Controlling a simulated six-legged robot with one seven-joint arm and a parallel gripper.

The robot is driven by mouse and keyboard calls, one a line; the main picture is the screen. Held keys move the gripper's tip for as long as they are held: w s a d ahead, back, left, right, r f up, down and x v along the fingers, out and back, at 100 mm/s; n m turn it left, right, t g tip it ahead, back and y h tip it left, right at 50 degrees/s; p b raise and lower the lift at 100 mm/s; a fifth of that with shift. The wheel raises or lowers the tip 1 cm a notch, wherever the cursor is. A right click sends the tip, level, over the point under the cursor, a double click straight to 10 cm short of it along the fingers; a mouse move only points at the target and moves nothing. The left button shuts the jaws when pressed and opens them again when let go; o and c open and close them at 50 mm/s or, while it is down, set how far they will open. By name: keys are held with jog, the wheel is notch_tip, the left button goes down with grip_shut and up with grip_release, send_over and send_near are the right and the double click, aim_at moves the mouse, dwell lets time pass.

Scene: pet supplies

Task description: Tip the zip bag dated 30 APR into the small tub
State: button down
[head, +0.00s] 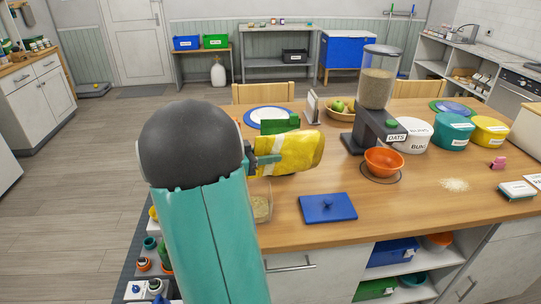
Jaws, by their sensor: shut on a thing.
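My gripper (262,160) is shut on a yellow bag (298,152) with a pale band. The bag lies roughly sideways above the table, its wide end to the right. No date can be read on it. A clear tub (262,209) with pale contents stands below and partly behind my arm, near the table's front edge. My arm hides its left part, and I cannot tell whether it is the small tub. The bag is above and to the right of this tub.
A blue lid (328,208) lies right of the clear tub. An orange bowl (384,162) sits under the OATS dispenser (376,90). White (415,135), teal (453,131) and yellow (489,132) tubs stand right. Spilled grains (454,185) lie at front right. A blue-rimmed plate (269,115) is behind.

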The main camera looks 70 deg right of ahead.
aim_at(255, 152)
jog(key=shift+w+a+r+g+h, duration=0.25)
jog(key=shift+a+r+g+h, duration=0.1)
jog(key=shift+g+h, duration=0.2)
jog(key=shift+w+a+r+g+h, duration=0.2)
jog(key=shift+r+g+h, duration=0.1)
jog(key=shift+g+h, duration=0.25)
jog(key=shift+w+a+r+m+g+h, duration=0.15)
jog(key=shift+w+a+r+g+h, duration=0.15)
jog(key=shift+g+h, duration=0.2)
jog(key=shift+w+a+r+m+g+h, duration=0.15)
jog(key=shift+w+a+g+h, duration=0.1)
jog(key=shift+g+h, duration=0.2)
jog(key=shift+w+a+r+g+h, duration=0.1)
jog(key=shift+w+a+g+h, duration=0.15)
jog(key=shift+a+g+h, duration=0.3)
jog(key=shift+w, duration=0.1)
dwell(3.3)
jog(key=shift+w+a+g+h, duration=0.25)
jog(key=shift+w+g+h, duration=0.1)
jog(key=shift+h, duration=0.35)
jog(key=shift+s+g, duration=0.1)
jog(key=shift+g, duration=0.15)
dwell(0.6)
